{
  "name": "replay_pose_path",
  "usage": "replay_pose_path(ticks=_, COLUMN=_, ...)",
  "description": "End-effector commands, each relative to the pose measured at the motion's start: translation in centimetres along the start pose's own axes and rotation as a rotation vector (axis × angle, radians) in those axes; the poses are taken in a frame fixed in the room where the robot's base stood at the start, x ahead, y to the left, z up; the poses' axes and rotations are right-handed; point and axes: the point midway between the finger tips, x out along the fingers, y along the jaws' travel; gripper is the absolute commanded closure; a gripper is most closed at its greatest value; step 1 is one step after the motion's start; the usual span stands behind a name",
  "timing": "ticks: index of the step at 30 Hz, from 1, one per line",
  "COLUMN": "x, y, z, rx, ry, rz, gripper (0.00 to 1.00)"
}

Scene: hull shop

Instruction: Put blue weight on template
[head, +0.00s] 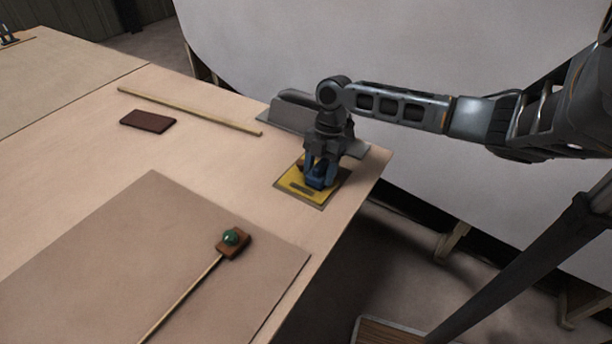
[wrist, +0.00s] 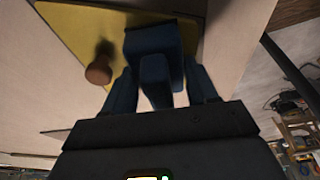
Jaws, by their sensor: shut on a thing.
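My gripper (head: 320,177) is shut on the blue weight (head: 316,182), low over a yellow plate (head: 297,188) near the table's right corner. The wrist view shows the dark blue weight (wrist: 155,45) between the two fingers (wrist: 160,95). The yellow plate (wrist: 75,35), which looks like the template, has a brown knob (wrist: 99,72) standing beside the weight. The fingers partly hide the weight, and I cannot tell whether its underside touches the plate.
A large brown sheet (head: 130,250) lies at the front, with a green-knobbed brown block (head: 233,243) and a thin stick (head: 185,297) on it. A dark red block (head: 148,120) and a long batten (head: 190,111) lie farther back. A grey metal piece (head: 285,118) is behind my gripper.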

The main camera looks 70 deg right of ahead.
Motion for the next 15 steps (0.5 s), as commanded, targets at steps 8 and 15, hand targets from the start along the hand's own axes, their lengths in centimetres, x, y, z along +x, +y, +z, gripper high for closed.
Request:
replay_pose_path(ticks=8, x=0.05, y=-0.34, z=0.28, rx=-0.001, ry=0.000, rz=0.001, gripper=1.00)
replay_pose_path(ticks=15, x=0.32, y=-0.35, z=0.32, rx=0.000, ry=0.000, rz=0.000, gripper=0.36)
